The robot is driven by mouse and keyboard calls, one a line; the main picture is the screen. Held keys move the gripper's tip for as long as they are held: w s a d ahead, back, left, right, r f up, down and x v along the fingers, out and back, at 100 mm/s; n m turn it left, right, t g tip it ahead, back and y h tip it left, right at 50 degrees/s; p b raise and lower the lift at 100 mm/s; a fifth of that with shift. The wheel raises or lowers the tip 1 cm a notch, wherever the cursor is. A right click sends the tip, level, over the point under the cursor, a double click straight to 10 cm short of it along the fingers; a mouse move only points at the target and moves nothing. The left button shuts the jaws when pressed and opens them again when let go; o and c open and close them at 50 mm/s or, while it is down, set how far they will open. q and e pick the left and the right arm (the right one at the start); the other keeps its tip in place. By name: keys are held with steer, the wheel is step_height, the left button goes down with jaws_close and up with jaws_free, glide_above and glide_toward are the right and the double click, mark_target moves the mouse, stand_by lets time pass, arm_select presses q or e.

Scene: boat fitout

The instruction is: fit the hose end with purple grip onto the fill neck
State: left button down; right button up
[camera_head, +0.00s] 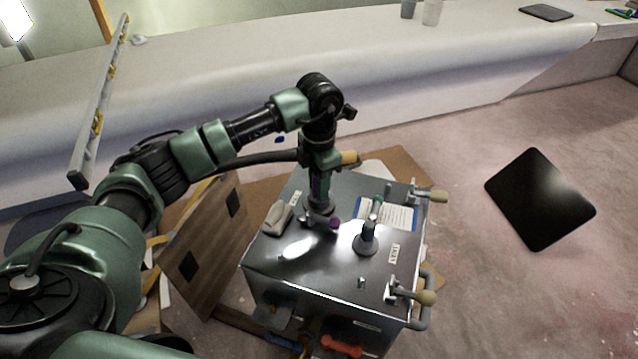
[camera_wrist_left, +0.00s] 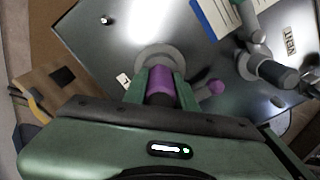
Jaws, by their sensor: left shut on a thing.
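My left gripper (camera_head: 318,190) points down over the metal tank (camera_head: 300,262) and is shut on the purple grip of the hose end; the grip (camera_wrist_left: 162,80) shows between the green fingers in the left wrist view. The hose end stands about upright over a round grey collar (camera_wrist_left: 157,57) on the tank top, which looks like the fill neck (camera_head: 318,206). The fingers and grip hide part of it, so I cannot tell whether the hose end is fully seated. A short lever with a purple knob (camera_head: 333,224) sticks out beside the collar. My right gripper is not in view.
A grey vent fitting (camera_head: 367,240) stands right of the collar near a paper sheet (camera_head: 390,215). Valves with tan handles (camera_head: 425,297) line the tank's right edge. A beige object (camera_head: 278,217) lies at its left. A wooden panel (camera_head: 208,245) leans beside the tank.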

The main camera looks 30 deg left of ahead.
arm_select(q)
steer(key=c, duration=1.1)
jaws_free()
steer(key=shift+o, duration=0.2)
steer(key=shift+o, duration=0.3)
steer(key=o, duration=0.5)
steer(key=shift+r, duration=0.15)
